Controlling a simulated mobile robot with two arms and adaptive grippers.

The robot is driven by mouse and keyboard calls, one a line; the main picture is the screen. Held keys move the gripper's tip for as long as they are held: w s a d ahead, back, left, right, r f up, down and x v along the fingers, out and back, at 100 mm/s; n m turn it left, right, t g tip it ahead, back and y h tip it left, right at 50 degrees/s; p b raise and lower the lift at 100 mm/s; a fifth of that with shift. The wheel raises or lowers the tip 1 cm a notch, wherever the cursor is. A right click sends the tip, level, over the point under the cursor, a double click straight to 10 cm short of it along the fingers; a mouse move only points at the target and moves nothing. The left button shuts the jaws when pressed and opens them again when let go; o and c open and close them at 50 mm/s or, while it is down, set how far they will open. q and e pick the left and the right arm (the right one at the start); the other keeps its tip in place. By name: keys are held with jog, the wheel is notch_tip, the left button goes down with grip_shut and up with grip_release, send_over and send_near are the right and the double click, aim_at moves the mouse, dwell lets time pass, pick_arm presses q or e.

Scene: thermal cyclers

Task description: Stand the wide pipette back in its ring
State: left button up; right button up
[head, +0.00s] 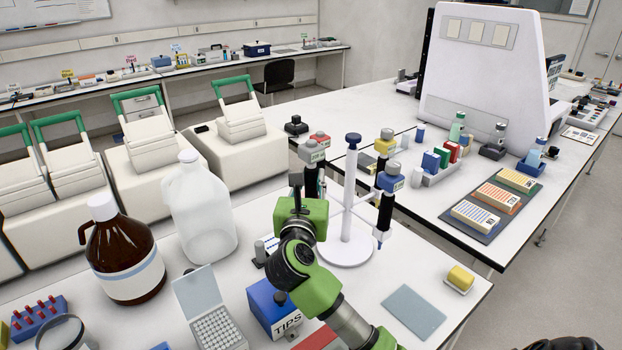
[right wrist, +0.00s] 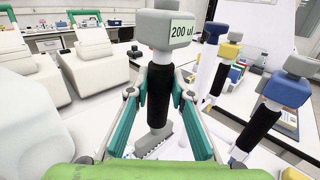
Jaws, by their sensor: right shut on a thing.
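My right gripper (head: 308,184) is shut on the wide pipette, left of the white stand (head: 348,248). The wide pipette (right wrist: 158,105) has a grey head marked 200 ul, a black grip and a broad grey toothed lower end. It looks roughly upright, its grip between the green fingers (right wrist: 159,88) in the right wrist view. Its grey head (head: 311,152) also shows in the head view. A yellow-topped pipette (head: 385,143) and a blue-topped pipette (head: 389,180) hang on the stand; a red-topped pipette (head: 320,138) is behind. The empty ring is hidden or cannot be made out. My left gripper is out of view.
A white jug (head: 200,210) and a brown bottle (head: 122,250) stand at left. An open tip box (head: 218,328) and a blue TIPS box (head: 270,308) are in front. A grey-blue mat (head: 413,312) and a yellow block (head: 460,278) lie at right, with bare table around them.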

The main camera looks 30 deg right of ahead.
jog(key=shift+f+b, duration=0.75)
jog(key=shift+f, duration=0.25)
jog(key=shift+s+f, duration=0.15)
jog(key=o, duration=0.8)
jog(key=shift+c, duration=0.2)
jog(key=shift+f, duration=0.1)
jog(key=shift+a, duration=0.1)
jog(key=shift+s+f, duration=0.1)
jog(key=shift+s, duration=0.05)
jog(key=shift+s+a, duration=0.15)
jog(key=shift+a, duration=0.05)
send_near(311, 191)
jog(key=x, duration=0.2)
jog(key=shift+d+r, duration=0.2)
jog(key=shift+r, duration=0.1)
